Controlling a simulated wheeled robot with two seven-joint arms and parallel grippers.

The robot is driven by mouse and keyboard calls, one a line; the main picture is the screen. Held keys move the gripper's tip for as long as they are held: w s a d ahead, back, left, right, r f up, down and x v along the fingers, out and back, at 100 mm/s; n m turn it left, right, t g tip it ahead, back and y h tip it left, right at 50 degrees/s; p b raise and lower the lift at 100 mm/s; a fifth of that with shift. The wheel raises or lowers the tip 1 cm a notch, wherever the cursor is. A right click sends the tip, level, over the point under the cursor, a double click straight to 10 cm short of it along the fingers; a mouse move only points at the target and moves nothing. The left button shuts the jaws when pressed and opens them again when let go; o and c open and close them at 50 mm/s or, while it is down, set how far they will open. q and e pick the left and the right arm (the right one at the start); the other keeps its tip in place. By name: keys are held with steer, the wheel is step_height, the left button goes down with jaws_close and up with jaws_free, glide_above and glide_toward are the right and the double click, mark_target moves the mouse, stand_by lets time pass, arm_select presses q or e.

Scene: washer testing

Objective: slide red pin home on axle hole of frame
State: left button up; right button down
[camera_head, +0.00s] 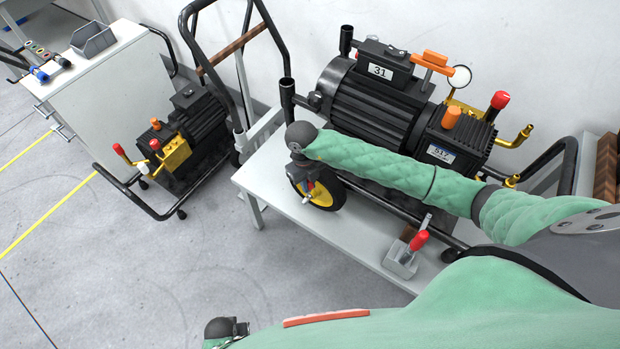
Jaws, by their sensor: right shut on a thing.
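My right gripper (309,184) points down beside the near wheel (324,196), which has a black tyre and yellow hub, on the black frame (371,195) of the pump cart. It is shut on a small red piece, which I take to be the red pin (311,187), close to the wheel hub. A silver axle end (307,200) shows at the hub. The axle hole is hidden, and I cannot tell whether the pin touches it. At the bottom, only the dark wrist of my left arm shows; its fingers are out of sight.
The cart with the black motor (369,104) stands on a white table (281,190). A small grey bin (401,262) with a red-handled thing (419,240) sits at the table's front. A second pump cart (187,133) stands on the floor at left. The floor in front is clear.

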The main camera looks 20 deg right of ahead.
steer(key=shift+f, duration=0.1)
stand_by(0.3)
steer(key=shift+f+b, duration=1.5)
steer(key=shift+f, duration=0.4)
